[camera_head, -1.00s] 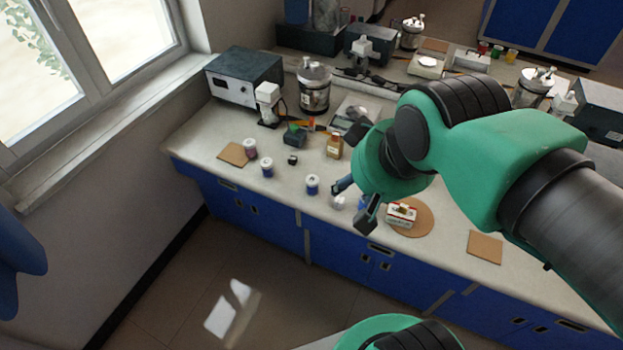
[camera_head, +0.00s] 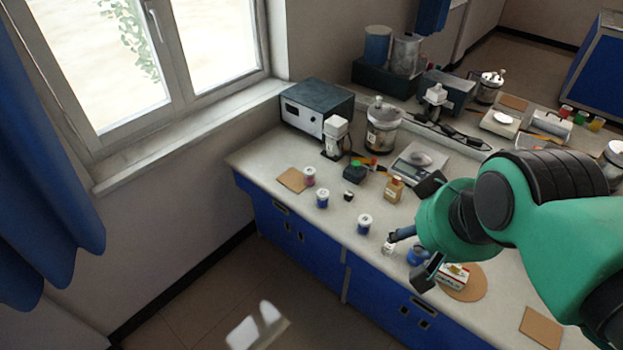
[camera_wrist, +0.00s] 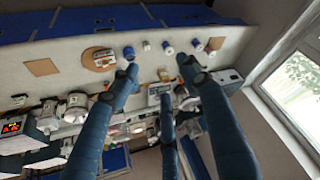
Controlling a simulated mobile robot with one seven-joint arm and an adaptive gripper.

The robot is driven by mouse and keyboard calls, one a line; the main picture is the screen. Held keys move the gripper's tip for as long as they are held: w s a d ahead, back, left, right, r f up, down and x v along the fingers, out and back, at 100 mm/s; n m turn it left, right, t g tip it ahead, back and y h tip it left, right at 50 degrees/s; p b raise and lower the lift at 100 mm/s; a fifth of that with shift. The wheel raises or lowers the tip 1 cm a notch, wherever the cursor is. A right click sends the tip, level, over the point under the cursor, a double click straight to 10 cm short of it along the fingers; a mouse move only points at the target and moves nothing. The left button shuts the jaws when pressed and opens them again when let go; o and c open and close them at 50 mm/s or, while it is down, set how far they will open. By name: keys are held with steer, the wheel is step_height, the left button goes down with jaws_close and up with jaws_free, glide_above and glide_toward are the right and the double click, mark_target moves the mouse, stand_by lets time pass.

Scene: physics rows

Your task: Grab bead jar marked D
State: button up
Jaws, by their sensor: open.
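Several small bead jars stand upright along the front of the bench in the head view: a pinkish one (camera_head: 309,176), a white-lidded one with blue (camera_head: 322,199), another white-lidded one with blue (camera_head: 364,223), a small clear one (camera_head: 388,247) and a blue one (camera_head: 417,254) partly behind my fingers. Their labels are too small to read, so I cannot tell which is D. My gripper (camera_head: 412,236) is open and empty above the bench, near the clear and blue jars. The wrist view shows its spread fingers (camera_wrist: 160,74), with the jar row beyond, including the blue jar (camera_wrist: 129,53).
A red-and-white box sits on a round cork mat (camera_head: 470,284) right of the jars. A square cork mat (camera_head: 292,180) lies at left.

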steer(key=shift+o, duration=0.5)
steer(key=shift+o, duration=1.4)
steer(key=w+a+f+n+y+b, duration=0.1)
steer(key=w+a, duration=0.1)
steer(key=w, duration=0.9)
steer(key=w+a+f+n+g+b, duration=0.1)
steer(key=w+a+f+n, duration=0.1)
steer(key=w, duration=1)
steer(key=w+a+f+n+y+b, duration=0.1)
steer(key=w+a, duration=0.1)
steer(key=w, duration=0.9)
steer(key=w+a+f+n+b, duration=0.1)
steer(key=w+a+f, duration=0.1)
steer(key=w+f, duration=1.1)
steer(key=w+a+f+n+g+b, duration=0.1)
steer(key=w+a+f+n, duration=0.1)
steer(key=w+f, duration=1.1)
steer(key=shift+a+f+y, duration=0.4)
steer(key=shift+a+f, duration=0.35)
